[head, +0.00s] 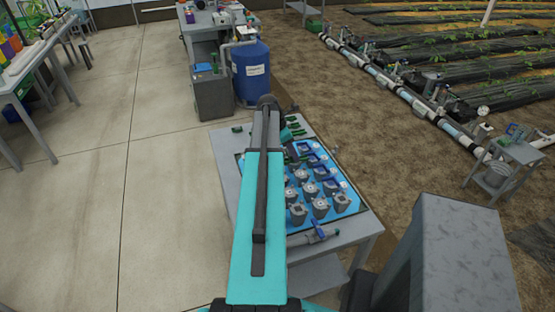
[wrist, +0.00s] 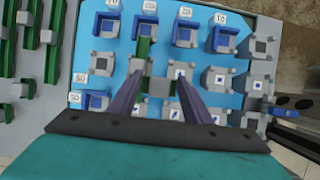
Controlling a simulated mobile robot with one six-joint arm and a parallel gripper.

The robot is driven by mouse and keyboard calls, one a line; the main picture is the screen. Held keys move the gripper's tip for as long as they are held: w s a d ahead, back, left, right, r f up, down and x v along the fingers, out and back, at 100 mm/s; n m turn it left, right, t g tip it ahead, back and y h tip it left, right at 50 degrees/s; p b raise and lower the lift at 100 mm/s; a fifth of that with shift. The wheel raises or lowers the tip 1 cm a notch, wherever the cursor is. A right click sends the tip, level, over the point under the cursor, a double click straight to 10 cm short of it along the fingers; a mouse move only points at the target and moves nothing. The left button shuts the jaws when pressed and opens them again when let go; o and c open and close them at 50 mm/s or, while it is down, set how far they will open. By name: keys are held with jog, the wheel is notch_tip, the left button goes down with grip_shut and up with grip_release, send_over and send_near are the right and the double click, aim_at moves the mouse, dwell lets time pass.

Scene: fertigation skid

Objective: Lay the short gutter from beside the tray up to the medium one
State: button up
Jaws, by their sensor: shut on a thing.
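In the wrist view my gripper (wrist: 160,84) is shut on a short green and grey piece, which looks like the short gutter (wrist: 143,50). Its near end sits between the fingertips, and the green strip points away from me over the blue tray. I cannot tell whether it touches the tray. Longer green gutters (wrist: 55,22) with grey blocks lie beside the tray at the left; I cannot tell which is the medium one. The blue tray (wrist: 80,62) carries rows of grey blocks, some with blue brackets. In the head view my arm hides the gripper and part of the tray (head: 348,207).
The tray lies on a grey table (head: 222,150). A blue barrel (head: 250,75) stands behind the table, and a small side table (head: 515,150) is at the right.

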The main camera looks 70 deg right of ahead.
jog(key=w+a+p, duration=0.1)
jog(key=w+a, duration=0.3)
jog(key=shift+w+f+p, duration=0.25)
jog(key=shift+f+p, duration=0.05)
jog(key=shift+p, duration=0.1)
jog(key=shift+f, duration=0.15)
notch_tip(320, 180, down, 3)
jog(key=shift+f+p, duration=0.1)
jog(key=shift+p, duration=0.85)
jog(key=shift+f, duration=0.6)
jog(key=o, duration=1)
jog(key=shift+o, duration=0.2)
